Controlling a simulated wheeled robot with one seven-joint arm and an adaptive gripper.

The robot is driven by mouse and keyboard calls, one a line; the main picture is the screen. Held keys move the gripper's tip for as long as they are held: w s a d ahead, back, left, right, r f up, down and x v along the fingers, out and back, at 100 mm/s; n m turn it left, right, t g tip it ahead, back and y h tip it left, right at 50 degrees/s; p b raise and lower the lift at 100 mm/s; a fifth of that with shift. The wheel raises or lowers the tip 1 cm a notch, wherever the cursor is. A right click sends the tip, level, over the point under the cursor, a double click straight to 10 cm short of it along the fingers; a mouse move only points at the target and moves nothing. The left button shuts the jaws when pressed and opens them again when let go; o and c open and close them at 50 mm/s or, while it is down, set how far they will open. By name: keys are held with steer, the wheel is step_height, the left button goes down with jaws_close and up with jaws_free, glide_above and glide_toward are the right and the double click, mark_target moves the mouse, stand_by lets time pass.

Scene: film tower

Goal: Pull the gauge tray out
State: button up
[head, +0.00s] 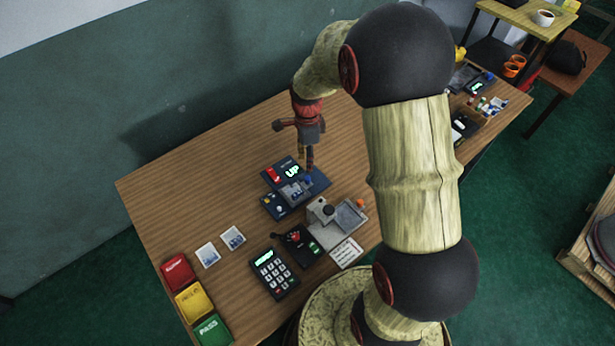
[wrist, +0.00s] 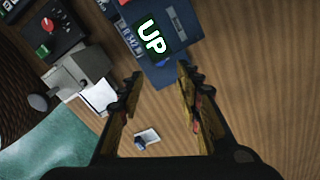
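A blue device with a lit "UP" display (head: 292,171) stands on the wooden table. It also shows in the wrist view (wrist: 172,16), just beyond my fingertips. A grey plate with a small picture (head: 297,192) lies at its front. To its lower right is a grey metal fixture (head: 322,209) with a flat grey tray (head: 349,216). I cannot tell for certain which part is the gauge tray. My gripper (head: 310,168) points down over the blue device's back right. In the wrist view my gripper (wrist: 157,88) is open, with nothing between its fingertips.
A keypad (head: 274,273), a black box with a red knob (head: 297,240) and a white label card (head: 346,252) lie near the front. The table's back left is clear.

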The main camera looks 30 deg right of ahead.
mark_target(308, 178)
step_height(308, 178, down, 9)
steer(key=b, duration=0.2)
steer(key=shift+s+b, duration=0.1)
steer(key=shift+b, duration=0.2)
jaws_close()
stand_by(0.4)
stand_by(0.4)
